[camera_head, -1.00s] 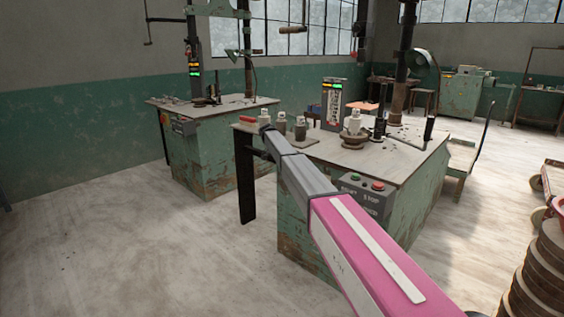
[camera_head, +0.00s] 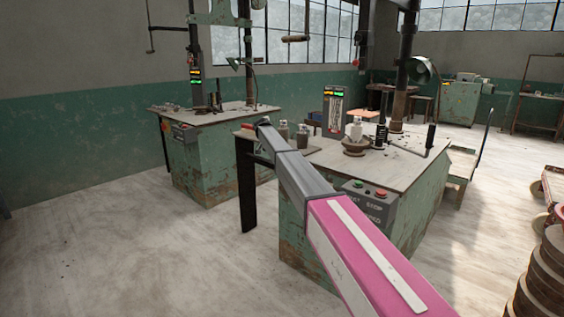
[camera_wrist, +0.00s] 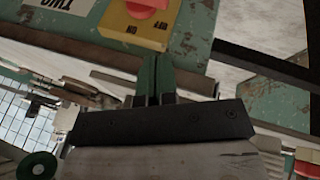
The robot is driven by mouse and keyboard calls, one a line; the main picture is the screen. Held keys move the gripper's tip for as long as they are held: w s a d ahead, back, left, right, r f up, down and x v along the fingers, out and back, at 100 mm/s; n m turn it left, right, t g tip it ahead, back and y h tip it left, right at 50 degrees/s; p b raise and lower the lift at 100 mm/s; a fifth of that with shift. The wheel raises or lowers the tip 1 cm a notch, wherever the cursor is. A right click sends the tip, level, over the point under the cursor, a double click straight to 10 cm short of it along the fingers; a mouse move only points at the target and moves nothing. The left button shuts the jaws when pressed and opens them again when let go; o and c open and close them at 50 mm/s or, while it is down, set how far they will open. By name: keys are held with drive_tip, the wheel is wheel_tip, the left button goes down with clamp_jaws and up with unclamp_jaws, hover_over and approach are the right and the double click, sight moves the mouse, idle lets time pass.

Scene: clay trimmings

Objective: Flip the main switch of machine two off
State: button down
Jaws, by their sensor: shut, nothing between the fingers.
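In the wrist view a red switch knob (camera_wrist: 150,6) sits on a yellow plate (camera_wrist: 143,32) marked ON and OFF, seen upside down at the top edge. The knob is cut off, so its setting cannot be told. Beside it is a white label (camera_wrist: 62,5) that reads TWO upside down, on a worn green panel (camera_wrist: 188,40). My gripper (camera_wrist: 155,62) is shut and empty, its tips just below the plate; contact cannot be told. In the head view my arm reaches along the near green machine (camera_head: 300,235); my gripper and this switch are hidden there.
The near machine's worktop (camera_head: 335,165) carries several pots and tools. A grey start-stop box (camera_head: 368,203) is on its front, close to my arm. A second green machine (camera_head: 215,165) stands behind left. Stacked discs (camera_head: 540,275) are at right. The floor at left is clear.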

drive_tip(key=a, duration=0.1)
drive_tip(key=a+r, duration=0.1)
drive_tip(key=a, duration=0.1)
drive_tip(key=w+a+r, duration=0.1)
drive_tip(key=shift+a+r, duration=0.15)
drive_tip(key=shift+r, duration=0.05)
drive_tip(key=shift+s, duration=0.1)
drive_tip(key=s+d+f+n+g+y, duration=0.1)
drive_tip(key=s+d+f, duration=0.9)
drive_tip(key=s+d, duration=0.3)
drive_tip(key=s+d+f+n+y, duration=0.1)
drive_tip(key=s+d+f+n, duration=0.1)
drive_tip(key=s+d+f, duration=0.95)
drive_tip(key=s+d+f+y, duration=0.1)
drive_tip(key=s+d, duration=0.3)
drive_tip(key=s, duration=0.7)
drive_tip(key=s+d+f+n+y, duration=0.1)
drive_tip(key=s+d, duration=0.4)
drive_tip(key=s, duration=0.6)
drive_tip(key=s+d+f+y, duration=0.1)
drive_tip(key=s+d+f, duration=0.2)
drive_tip(key=s, duration=0.8)
drive_tip(key=shift+d+g, duration=0.3)
drive_tip(key=shift+d, duration=0.55)
